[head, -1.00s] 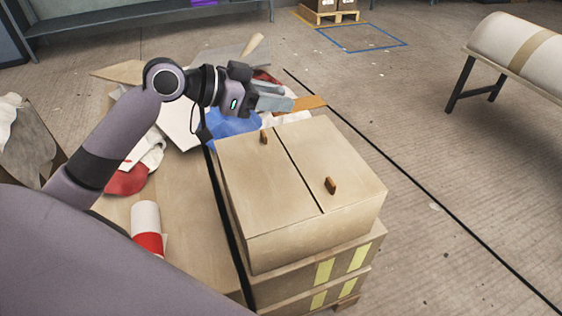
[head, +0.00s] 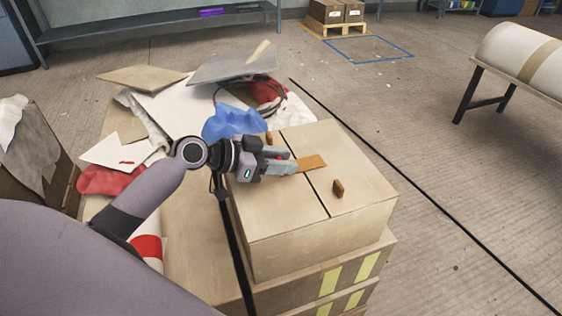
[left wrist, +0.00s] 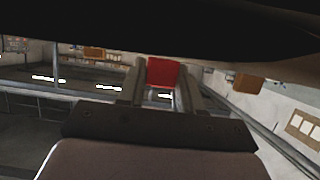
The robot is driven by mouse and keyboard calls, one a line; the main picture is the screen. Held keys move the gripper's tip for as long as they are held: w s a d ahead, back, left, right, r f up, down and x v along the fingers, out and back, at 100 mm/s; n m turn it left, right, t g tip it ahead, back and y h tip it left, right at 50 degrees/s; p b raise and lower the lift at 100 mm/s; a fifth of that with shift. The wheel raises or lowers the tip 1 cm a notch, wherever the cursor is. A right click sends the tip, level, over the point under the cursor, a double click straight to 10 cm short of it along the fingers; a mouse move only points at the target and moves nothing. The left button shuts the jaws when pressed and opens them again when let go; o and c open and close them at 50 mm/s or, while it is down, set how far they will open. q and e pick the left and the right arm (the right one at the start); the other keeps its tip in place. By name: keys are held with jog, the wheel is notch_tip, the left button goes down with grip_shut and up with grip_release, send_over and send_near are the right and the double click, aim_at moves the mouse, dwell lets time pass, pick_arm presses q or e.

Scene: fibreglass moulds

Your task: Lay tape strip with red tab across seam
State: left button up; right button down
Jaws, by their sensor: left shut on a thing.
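My left gripper (head: 292,165) comes in from the left over the carton top and is shut on the tape strip. The orange-brown tape strip (head: 313,162) sticks out to the right from the fingertips, over the seam in the picture. Whether it touches the carton is unclear. The red tab (left wrist: 163,71) shows between the two fingers in the left wrist view. The seam (head: 316,196) is a dark line running front to back across the tan carton (head: 280,222); the gripper and strip hide its middle. My right gripper is out of view.
Small brown blocks stand on the carton top, one right of the seam (head: 338,188) and one at the back left (head: 269,138). Blue cloth (head: 232,122) and loose sheets lie behind and left. Floor to the right is clear up to a bench with a white roll (head: 525,55).

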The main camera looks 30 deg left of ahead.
pick_arm(q)
jog(key=shift+f, duration=0.1)
jog(key=o, duration=1)
jog(key=v, duration=1.2)
jog(key=shift+r, duration=0.25)
